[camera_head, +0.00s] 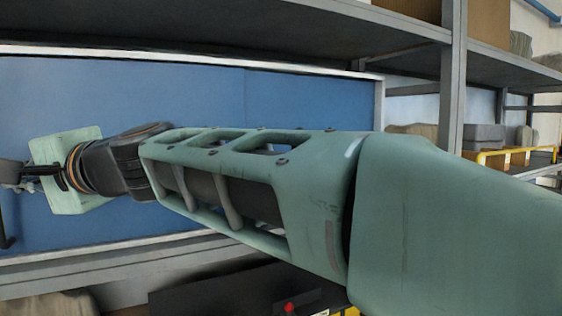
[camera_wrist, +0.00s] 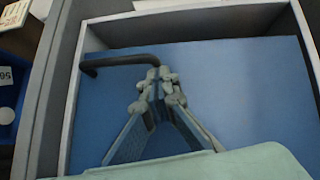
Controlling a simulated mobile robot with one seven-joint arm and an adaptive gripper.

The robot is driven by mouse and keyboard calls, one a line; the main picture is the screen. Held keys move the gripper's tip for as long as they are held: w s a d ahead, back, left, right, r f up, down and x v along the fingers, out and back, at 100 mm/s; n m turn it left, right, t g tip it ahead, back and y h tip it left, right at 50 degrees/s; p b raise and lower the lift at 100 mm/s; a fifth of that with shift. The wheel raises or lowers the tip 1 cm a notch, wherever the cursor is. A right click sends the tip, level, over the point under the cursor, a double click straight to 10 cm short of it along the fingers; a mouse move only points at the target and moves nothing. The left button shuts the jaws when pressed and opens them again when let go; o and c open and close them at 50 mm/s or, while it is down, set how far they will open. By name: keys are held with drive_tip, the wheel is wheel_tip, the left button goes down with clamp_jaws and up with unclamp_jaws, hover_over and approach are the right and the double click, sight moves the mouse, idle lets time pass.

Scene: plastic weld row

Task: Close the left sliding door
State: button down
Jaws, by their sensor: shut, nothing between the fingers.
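A blue sliding door panel (camera_head: 150,90) fills much of the head view's left side, set in a pale frame. A vertical seam shows right of its middle. The blue panel (camera_wrist: 250,95) also fills the wrist view. A black bar handle (camera_wrist: 118,61) stands out from it, near the frame's left side; a piece of a black handle (camera_head: 6,238) shows at the head view's left edge. My gripper (camera_wrist: 155,78) is shut and empty, its fingertips by the handle's right end. I cannot tell whether they touch it. In the head view my gripper (camera_head: 14,180) is partly cut off.
Grey shelves (camera_head: 230,30) run above the panel, with a metal upright (camera_head: 453,80) on the right. Grey boxes (camera_head: 483,137) and a yellow rail (camera_head: 500,152) stand beyond it. A blue bin (camera_wrist: 8,95) with a white label shows at the wrist view's left edge.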

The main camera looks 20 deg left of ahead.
drive_tip(key=s+a, duration=0.1)
drive_tip(key=s, duration=0.1)
drive_tip(key=s+a+p, duration=0.1)
drive_tip(key=s+a, duration=0.1)
drive_tip(key=shift+s+a+r, duration=0.1)
drive_tip(key=shift+a, duration=0.1)
idle(0.4)
